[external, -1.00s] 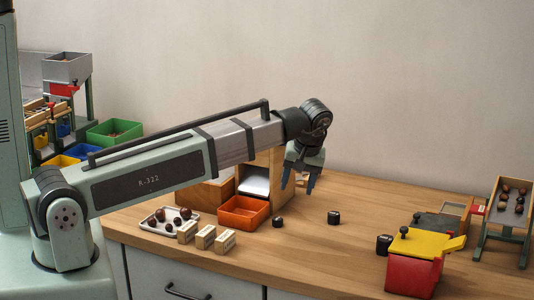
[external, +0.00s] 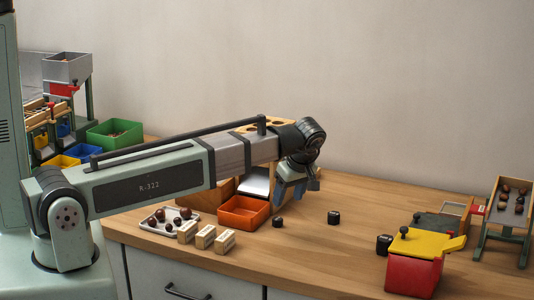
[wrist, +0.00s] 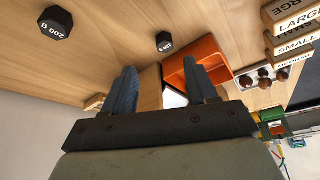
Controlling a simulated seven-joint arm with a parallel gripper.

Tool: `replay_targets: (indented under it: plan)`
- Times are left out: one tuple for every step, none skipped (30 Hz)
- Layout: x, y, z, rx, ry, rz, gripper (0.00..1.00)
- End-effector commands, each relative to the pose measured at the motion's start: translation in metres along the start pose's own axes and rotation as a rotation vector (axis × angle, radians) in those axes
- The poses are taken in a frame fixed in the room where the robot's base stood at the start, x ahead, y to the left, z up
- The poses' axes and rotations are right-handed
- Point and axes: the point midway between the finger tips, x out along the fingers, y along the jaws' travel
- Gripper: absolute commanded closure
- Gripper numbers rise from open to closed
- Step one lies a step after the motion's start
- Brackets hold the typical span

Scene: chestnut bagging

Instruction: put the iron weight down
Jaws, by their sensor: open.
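Black iron weights stand on the wooden bench. One marked 200 g (wrist: 56,22) is at the upper left of the wrist view; it appears to be the weight (external: 333,217) right of my gripper in the external view. A smaller weight (wrist: 164,41) stands beside the orange tray, also seen in the external view (external: 277,222). A third weight (external: 384,244) stands by the red box. My gripper (wrist: 160,66) is open, with nothing between its blue fingers. In the external view my gripper (external: 289,194) is near the orange tray, behind the smaller weight.
The orange tray (external: 233,224) is empty. A tray of chestnuts (external: 148,226) and labelled wooden blocks (external: 205,237) are left of it. A red box with a yellow lid (external: 412,275) stands front right. The bench right of the 200 g weight has free room.

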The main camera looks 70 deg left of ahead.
Motion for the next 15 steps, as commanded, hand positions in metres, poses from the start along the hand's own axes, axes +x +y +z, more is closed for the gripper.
replay_targets:
  plan:
    - [0.008, -0.001, 0.000, 0.001, 0.000, -0.002, 0.43]
    - [0.011, 0.000, 0.000, 0.001, 0.000, -0.002, 0.43]
    - [0.015, 0.000, 0.000, 0.001, 0.000, -0.002, 0.43]
    - [0.018, 0.000, 0.000, 0.001, 0.000, -0.001, 0.43]
    - [0.021, 0.000, 0.000, 0.001, 0.000, -0.001, 0.43]
    - [0.024, 0.000, 0.000, 0.001, 0.000, 0.000, 0.43]
    - [0.026, 0.000, 0.000, 0.001, 0.000, 0.000, 0.43]
    - [0.027, 0.000, 0.000, 0.001, 0.000, 0.000, 0.43]
    - [0.028, 0.000, 0.000, 0.001, 0.000, 0.000, 0.43]
    - [0.029, 0.000, 0.000, 0.001, 0.000, 0.000, 0.43]
    - [0.029, 0.000, 0.000, 0.001, 0.000, 0.000, 0.43]
    - [0.030, -0.001, 0.000, 0.001, 0.000, 0.000, 0.43]
    - [0.031, -0.001, 0.000, 0.001, 0.000, 0.000, 0.43]
    - [0.032, -0.001, 0.000, 0.001, 0.000, 0.000, 0.43]
    - [0.034, -0.002, 0.000, 0.001, 0.000, -0.001, 0.43]
